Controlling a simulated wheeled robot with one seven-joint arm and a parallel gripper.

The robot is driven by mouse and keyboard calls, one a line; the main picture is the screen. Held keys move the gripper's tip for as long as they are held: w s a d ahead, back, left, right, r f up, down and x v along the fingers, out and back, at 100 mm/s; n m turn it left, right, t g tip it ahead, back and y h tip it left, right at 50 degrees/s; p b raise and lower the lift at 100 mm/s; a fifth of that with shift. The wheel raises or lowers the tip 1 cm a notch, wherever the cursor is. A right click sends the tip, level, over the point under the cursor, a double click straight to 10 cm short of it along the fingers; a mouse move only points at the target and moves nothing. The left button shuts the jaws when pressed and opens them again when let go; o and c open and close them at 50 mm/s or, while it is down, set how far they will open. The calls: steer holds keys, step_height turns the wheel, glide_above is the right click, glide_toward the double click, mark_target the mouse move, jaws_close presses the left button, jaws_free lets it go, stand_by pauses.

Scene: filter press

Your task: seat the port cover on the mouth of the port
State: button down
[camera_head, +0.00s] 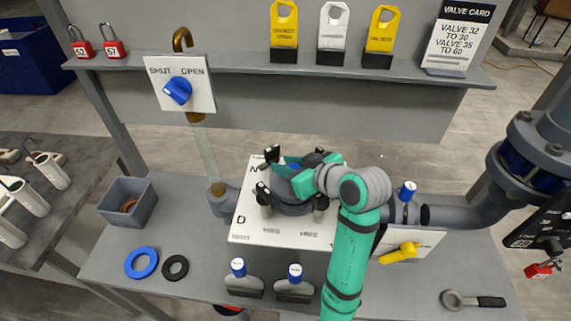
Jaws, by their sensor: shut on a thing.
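The port (290,209) is a dark round fitting on a white lettered panel in the middle of the bench. Dark clamp pieces stand around its rim. My gripper (287,169) is over the port, reached by my green arm from the lower right. It is shut on the port cover, which is mostly hidden by the gripper and wrist. The cover looks dark and round and is above or on the port. I cannot tell whether it touches the mouth or how level it is.
A grey bin (128,203), a blue ring (141,263) and a black ring (175,267) are at the left. Two blue-capped grey blocks stand in front. A yellow-handled valve (401,253) and pipe (470,215) are at the right. A wrench-like tool (474,300) lies front right.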

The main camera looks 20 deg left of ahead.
steer(key=shift+f, duration=0.5)
steer(key=c, duration=1.4)
jaws_free()
steer(key=shift+w, duration=0.1)
steer(key=shift+o, duration=0.2)
steer(key=shift+d, duration=0.1)
steer(key=v, duration=1)
steer(key=shift+d, duration=0.3)
steer(key=shift+r, duration=0.1)
